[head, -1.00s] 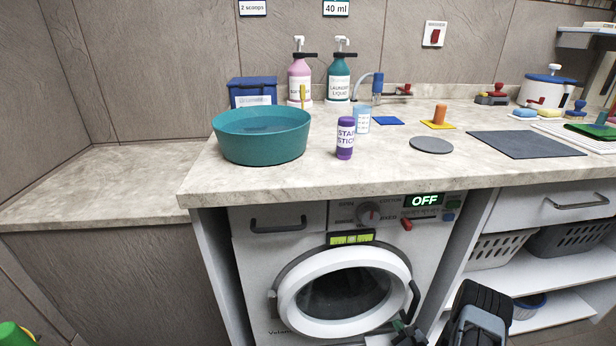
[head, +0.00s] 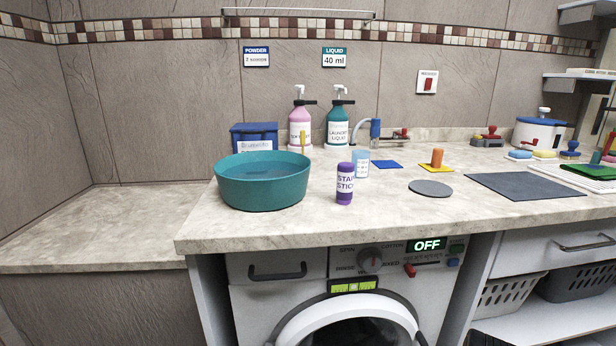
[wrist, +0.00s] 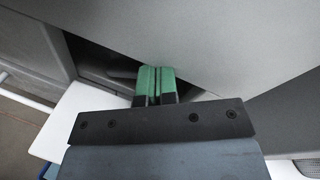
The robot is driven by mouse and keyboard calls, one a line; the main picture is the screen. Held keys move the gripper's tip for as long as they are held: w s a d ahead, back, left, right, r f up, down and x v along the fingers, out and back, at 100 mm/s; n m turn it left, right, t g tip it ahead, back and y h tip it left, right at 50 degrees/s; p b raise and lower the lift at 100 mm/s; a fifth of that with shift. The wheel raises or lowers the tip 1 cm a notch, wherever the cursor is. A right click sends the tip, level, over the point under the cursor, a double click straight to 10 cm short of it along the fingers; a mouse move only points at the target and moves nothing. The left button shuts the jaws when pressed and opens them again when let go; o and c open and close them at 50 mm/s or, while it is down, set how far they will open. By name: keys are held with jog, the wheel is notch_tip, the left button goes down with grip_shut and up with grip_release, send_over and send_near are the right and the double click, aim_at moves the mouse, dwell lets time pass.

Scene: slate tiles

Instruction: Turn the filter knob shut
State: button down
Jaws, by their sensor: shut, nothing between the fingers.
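The filter knob is not recognisable in any view. The washing machine (head: 285,299) stands under the counter in the head view, with only its upper front showing; its lower part is cut off by the frame. My gripper (wrist: 157,72) shows in the wrist view with its green fingers shut together and nothing between them. The fingertips lie in front of a dark opening (wrist: 92,58) beside a large grey surface (wrist: 215,45). I cannot tell whether they touch anything. My gripper is outside the head view.
The machine's display (head: 427,245) reads OFF, above a red lever (head: 410,271). The counter holds a teal basin (head: 262,190), a purple stain stick (head: 345,185) and bottles (head: 338,125). A white shelf (head: 535,322) with baskets (head: 580,281) stands right of the machine.

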jog(key=shift+a+f, duration=0.15)
jog(key=shift+f, duration=0.05)
dwell(0.4)
jog(key=shift+d+f+b, duration=0.3)
jog(key=shift+f+b, duration=0.35)
jog(key=shift+b, duration=0.6)
jog(key=shift+d+r, duration=0.1)
jog(key=shift+r, duration=0.05)
jog(key=shift+d+r, duration=0.15)
jog(key=shift+d, duration=0.15)
jog(key=shift+s+d, duration=0.1)
jog(key=shift+s, duration=0.1)
jog(key=shift+s+d+p, duration=0.15)
jog(key=shift+s+p, duration=0.15)
jog(key=shift+s, duration=1.1)
jog(key=shift+s+d+p, duration=0.15)
jog(key=shift+s+p, duration=0.1)
jog(key=shift+s, duration=1.1)
